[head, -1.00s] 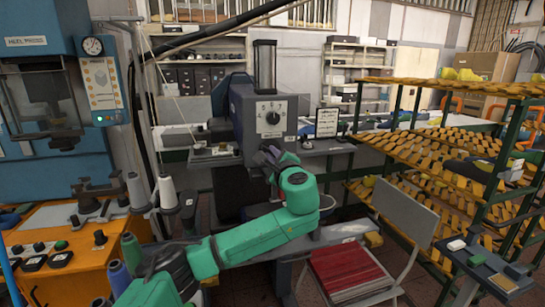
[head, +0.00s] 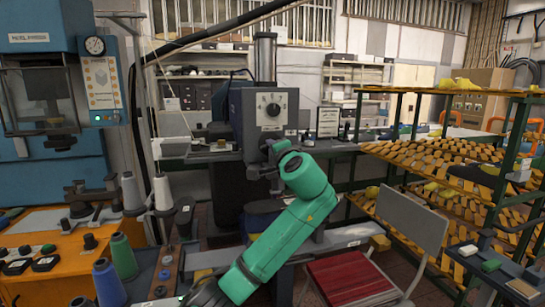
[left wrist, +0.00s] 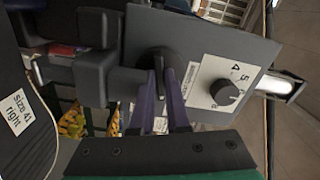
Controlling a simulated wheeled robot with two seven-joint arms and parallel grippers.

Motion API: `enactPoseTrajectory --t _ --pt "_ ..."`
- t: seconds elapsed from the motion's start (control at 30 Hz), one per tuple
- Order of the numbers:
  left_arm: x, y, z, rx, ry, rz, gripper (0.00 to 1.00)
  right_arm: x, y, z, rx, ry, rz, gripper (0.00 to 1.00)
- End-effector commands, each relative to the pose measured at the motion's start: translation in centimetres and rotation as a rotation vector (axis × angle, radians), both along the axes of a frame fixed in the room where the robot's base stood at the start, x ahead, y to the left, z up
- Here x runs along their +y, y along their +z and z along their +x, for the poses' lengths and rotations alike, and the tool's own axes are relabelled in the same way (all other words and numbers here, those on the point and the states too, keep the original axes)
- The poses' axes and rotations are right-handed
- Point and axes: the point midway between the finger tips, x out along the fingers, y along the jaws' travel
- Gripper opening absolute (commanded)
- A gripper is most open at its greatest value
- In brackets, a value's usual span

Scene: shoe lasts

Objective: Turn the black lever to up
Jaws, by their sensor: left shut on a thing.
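The grey machine (head: 262,115) stands at the centre of the head view, with a white dial plate and a black knob (head: 273,110) on its front. My left gripper (head: 272,150) is at the machine's front, just below the dial plate; its fingers are small there. In the left wrist view, the two purple fingers of my left gripper (left wrist: 162,85) are shut on the black lever (left wrist: 157,58), beside the numbered dial plate (left wrist: 215,85). Part of the lever is hidden between the fingers. My right gripper is not in view.
A green rack (head: 455,150) with wooden pieces stands at the right. A chair with a red seat (head: 345,280) stands below it. An orange bench (head: 50,240) with thread cones is at the left. In the left wrist view, a dark piece labelled "Size 41 right" (left wrist: 18,112) is close at the left.

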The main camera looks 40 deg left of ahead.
Motion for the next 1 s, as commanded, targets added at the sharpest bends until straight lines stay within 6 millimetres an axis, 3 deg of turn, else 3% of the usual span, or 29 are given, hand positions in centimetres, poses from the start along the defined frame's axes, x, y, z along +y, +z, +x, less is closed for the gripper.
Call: enactPoseTrajectory --t 0.4,1.0 --pt "-0.1 -0.5 0.1 -0.217 0.000 -0.158 0.00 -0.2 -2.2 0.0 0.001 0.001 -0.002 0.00" --pt "-0.1 -0.3 0.1 -0.272 0.001 -0.196 0.00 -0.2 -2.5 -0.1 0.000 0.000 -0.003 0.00"
